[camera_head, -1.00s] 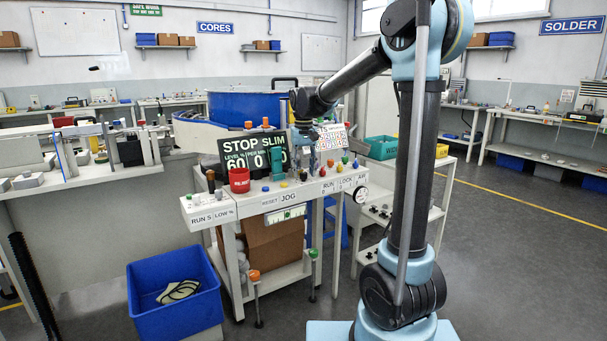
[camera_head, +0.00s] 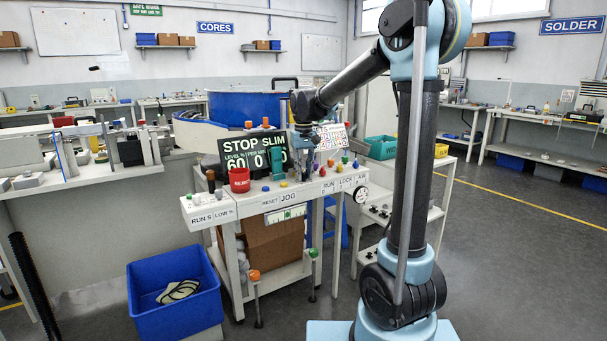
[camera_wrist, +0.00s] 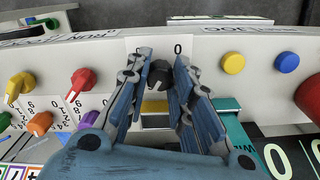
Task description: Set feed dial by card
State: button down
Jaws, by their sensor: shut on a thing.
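My gripper (camera_wrist: 157,98) is closed around a small black dial knob (camera_wrist: 158,74) on the light grey panel in the wrist view. One finger is on each side of the knob. A "0" is printed just beyond it; the other marks around the dial are mostly hidden by the fingers. In the head view my gripper is at the console top, in front of a card with coloured numbers (camera_head: 332,136). The dark display (camera_head: 250,150) reads STOP SLIM, level 60 and 0 per minute, with its right end partly covered.
A yellow button (camera_wrist: 232,63) and a blue button (camera_wrist: 286,62) sit right of the knob. Yellow, red, orange and purple knobs stand close on the left. A blue bin (camera_head: 175,296) is on the floor.

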jog(key=shift+n, duration=0.4)
jog(key=c, duration=1.4)
grip_release()
jog(key=shift+o, duration=0.2)
jog(key=shift+r, duration=0.1)
notch_tip(320, 180, up, 12)
jog(key=shift+w, duration=0.1)
jog(key=s+d+f+m+t, duration=0.1)
jog(key=s+d+f+m, duration=0.1)
jog(key=s+d+f, duration=0.85)
jog(key=s+d+f+m+t, duration=0.1)
jog(key=s+d+f, duration=0.55)
jog(key=s, duration=0.65)
jog(key=s+d+f+m, duration=0.1)
jog(key=s+d+f, duration=0.3)
jog(key=s+f, duration=0.4)
jog(key=shift+s+d+f, duration=0.4)
jog(key=shift+f, duration=0.05)
